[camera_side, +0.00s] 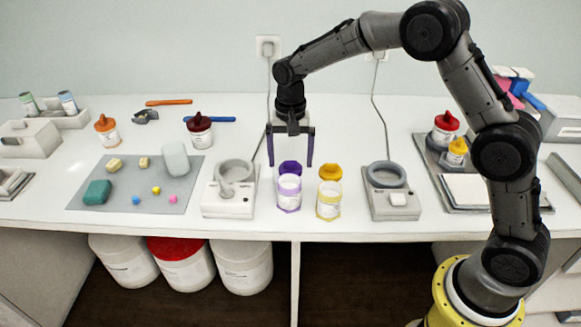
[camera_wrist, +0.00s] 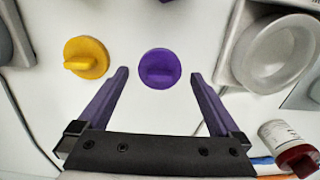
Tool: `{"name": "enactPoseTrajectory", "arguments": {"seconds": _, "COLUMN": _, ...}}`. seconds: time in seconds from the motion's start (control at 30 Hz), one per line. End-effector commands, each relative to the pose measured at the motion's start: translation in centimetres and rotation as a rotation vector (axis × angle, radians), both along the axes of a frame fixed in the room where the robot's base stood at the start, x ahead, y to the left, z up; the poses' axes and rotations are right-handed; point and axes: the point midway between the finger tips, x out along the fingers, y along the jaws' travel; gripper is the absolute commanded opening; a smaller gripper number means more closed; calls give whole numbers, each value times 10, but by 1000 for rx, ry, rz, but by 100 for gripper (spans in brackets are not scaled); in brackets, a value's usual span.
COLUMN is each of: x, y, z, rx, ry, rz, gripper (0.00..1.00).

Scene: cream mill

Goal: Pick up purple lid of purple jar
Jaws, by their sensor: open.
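The purple lid (camera_side: 290,168) lies on the white table just behind the purple jar (camera_side: 289,192). In the wrist view the round purple lid (camera_wrist: 159,69) with its raised grip bar lies ahead of and between my two fingers. A small piece of purple at the top edge of the wrist view may be the jar (camera_wrist: 167,1). My gripper (camera_side: 290,163) points down with its purple fingers wide apart, above or around the lid in the side view; the exact height is hard to tell. In the wrist view my gripper (camera_wrist: 158,73) is open and empty.
A yellow lid (camera_side: 330,171) and yellow jar (camera_side: 328,200) stand right of the purple ones. A white device with a round bowl (camera_side: 229,195) is close on the left; another device (camera_side: 391,192) is on the right. A dark-red-capped bottle (camera_side: 200,132) stands behind left.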

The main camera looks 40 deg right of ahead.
Motion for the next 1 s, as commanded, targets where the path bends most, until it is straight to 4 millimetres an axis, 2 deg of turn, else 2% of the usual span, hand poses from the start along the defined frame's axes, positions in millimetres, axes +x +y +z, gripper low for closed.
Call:
{"name": "enactPoseTrajectory", "arguments": {"seconds": 0.1, "x": -1, "y": 0, "z": -12, "rx": 0, "ry": 3, "rz": 0, "gripper": 100}}
{"name": "enactPoseTrajectory", "arguments": {"seconds": 0.37, "x": 0, "y": 0, "z": -15, "rx": 0, "ry": 0, "rz": 0, "gripper": 100}}
{"name": "enactPoseTrajectory", "arguments": {"seconds": 0.47, "x": 0, "y": 0, "z": -14, "rx": 0, "ry": 0, "rz": 0, "gripper": 86}}
{"name": "enactPoseTrajectory", "arguments": {"seconds": 0.8, "x": 0, "y": 0, "z": -14, "rx": 0, "ry": 0, "rz": 0, "gripper": 26}}
{"name": "enactPoseTrajectory", "arguments": {"seconds": 1.0, "x": 0, "y": 0, "z": -14, "rx": 0, "ry": 0, "rz": 0, "gripper": 26}}
